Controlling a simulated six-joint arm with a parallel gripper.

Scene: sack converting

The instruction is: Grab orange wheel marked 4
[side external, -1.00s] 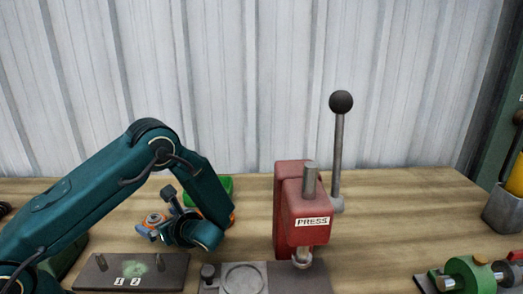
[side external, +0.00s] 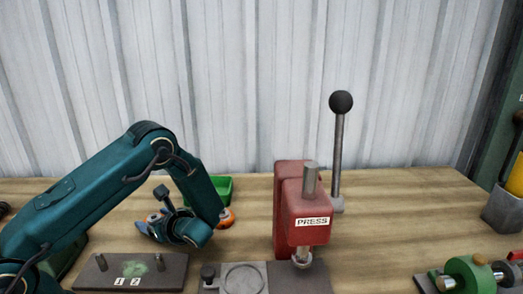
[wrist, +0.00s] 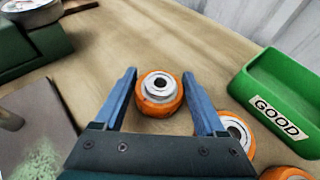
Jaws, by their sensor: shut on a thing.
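An orange wheel (wrist: 158,94) with a pale metal hub and dark centre hole sits between the blue fingers of my gripper (wrist: 160,80) in the wrist view. My gripper is shut on this wheel. No number can be read on it. A third orange wheel (wrist: 287,174) is cut off at the lower right corner.
A green tray labelled GOOD (wrist: 285,97) stands at the right of the wrist view. A dark plate with pegs marked 1 and 2 (side external: 110,264) lies in front of my arm. The red press (side external: 300,215) stands to the right. The bench beyond the held wheel is clear.

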